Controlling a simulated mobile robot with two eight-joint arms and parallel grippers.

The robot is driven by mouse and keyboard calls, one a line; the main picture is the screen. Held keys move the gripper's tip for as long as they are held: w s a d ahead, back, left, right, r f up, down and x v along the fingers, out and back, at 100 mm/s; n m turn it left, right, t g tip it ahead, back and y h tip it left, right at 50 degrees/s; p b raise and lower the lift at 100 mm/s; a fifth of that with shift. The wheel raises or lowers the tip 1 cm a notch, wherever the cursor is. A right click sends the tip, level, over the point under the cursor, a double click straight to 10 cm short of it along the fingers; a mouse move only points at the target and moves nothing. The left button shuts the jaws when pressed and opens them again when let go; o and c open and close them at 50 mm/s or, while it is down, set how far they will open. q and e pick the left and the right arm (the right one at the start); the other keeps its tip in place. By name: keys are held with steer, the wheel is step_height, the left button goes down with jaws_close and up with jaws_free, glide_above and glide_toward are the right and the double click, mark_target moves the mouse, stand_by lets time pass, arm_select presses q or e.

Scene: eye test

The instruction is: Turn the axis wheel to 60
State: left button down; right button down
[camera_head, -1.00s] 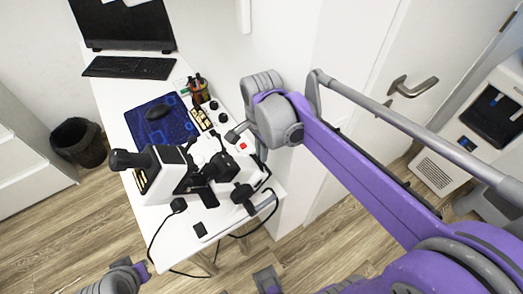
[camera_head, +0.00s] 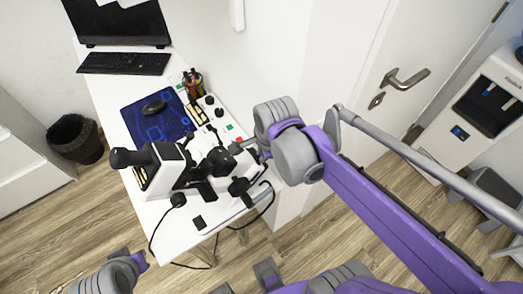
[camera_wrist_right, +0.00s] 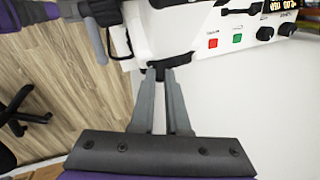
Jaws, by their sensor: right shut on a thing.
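A white microscope unit (camera_head: 172,165) with black eyepieces and knobs stands on the white desk. The right wrist view shows its control side, with a red button (camera_wrist_right: 213,43), a green button (camera_wrist_right: 237,38) and black knobs. My right gripper (camera_wrist_right: 160,76) reaches this side near the red button. Its two grey fingers are close together, shut on a small black part that looks like the axis wheel; the fingers mostly hide it. No setting on it can be read. My left gripper's fingers are not in view.
The desk (camera_head: 105,97) also holds a keyboard (camera_head: 123,64), a blue mat (camera_head: 140,122) with a mouse, and a pen holder (camera_head: 192,84). Black cables hang by the desk's front edge. A waste bin (camera_head: 75,138) stands left. A door (camera_head: 360,110) is at right.

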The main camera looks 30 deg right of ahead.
steer(key=c, duration=0.9)
jaws_free()
steer(key=p+v, duration=0.1)
steer(key=v, duration=0.9)
steer(key=shift+r, duration=0.4)
steer(key=shift+s, duration=0.1)
